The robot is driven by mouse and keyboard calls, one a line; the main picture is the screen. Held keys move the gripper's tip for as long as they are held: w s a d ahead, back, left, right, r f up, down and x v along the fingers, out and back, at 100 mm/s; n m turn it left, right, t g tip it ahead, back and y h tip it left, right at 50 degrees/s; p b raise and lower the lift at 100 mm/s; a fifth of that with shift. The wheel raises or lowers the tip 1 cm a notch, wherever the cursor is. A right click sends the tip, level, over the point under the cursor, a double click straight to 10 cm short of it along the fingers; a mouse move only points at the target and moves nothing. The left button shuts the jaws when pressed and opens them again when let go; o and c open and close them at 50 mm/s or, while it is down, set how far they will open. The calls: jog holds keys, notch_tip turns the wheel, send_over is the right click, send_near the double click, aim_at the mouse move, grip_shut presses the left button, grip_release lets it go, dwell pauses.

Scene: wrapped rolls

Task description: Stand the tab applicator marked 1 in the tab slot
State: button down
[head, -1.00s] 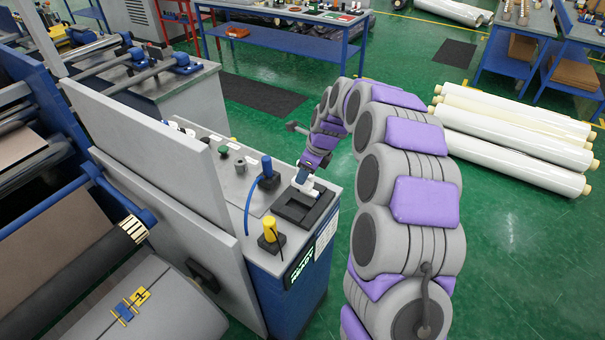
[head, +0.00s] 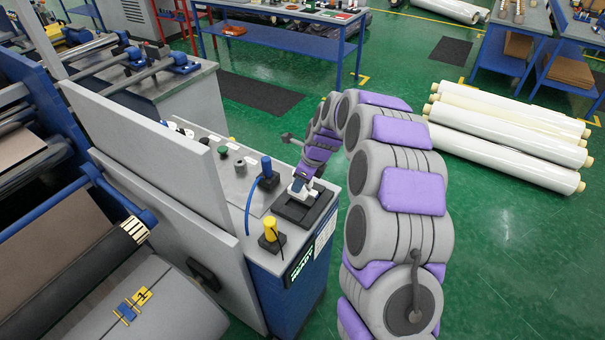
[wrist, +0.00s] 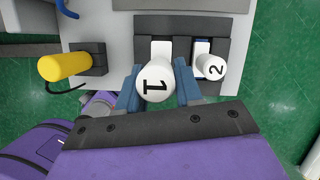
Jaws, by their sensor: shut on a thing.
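The tab applicator marked 1 (wrist: 157,82) has a round white top with a black 1 and stands between the two blue fingers of my gripper (wrist: 157,88). My gripper is shut on it. Its white lower part overlaps the left section of a dark holder (wrist: 160,24); I cannot tell whether its foot touches the slot floor. The applicator marked 2 (wrist: 211,66) stands in the section to the right. In the head view, my gripper (head: 301,182) is over the black holder (head: 296,214) at the console's corner, and the number is too small to read.
A yellow-topped tool (wrist: 64,67) stands in a black block left of my gripper; it also shows in the head view (head: 270,228). A blue-handled tool (head: 266,167) with a blue cable stands behind it. White wrapped rolls (head: 510,125) lie on the green floor at right.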

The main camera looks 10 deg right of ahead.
jog(key=shift+a+f, duration=0.3)
jog(key=shift+f, duration=0.25)
jog(key=shift+a+f, duration=0.25)
jog(key=shift+f, duration=0.3)
jog(key=shift+d+f, duration=0.1)
jog(key=shift+f, duration=0.05)
jog(key=shift+d, duration=0.65)
jog(key=shift+a, duration=0.1)
jog(key=shift+a+p, duration=0.3)
jog(key=shift+a, duration=0.2)
jog(key=shift+s+d+p, duration=0.1)
jog(key=shift+d+p, duration=0.3)
jog(key=shift+p, duration=0.05)
jog(key=shift+a, duration=0.3)
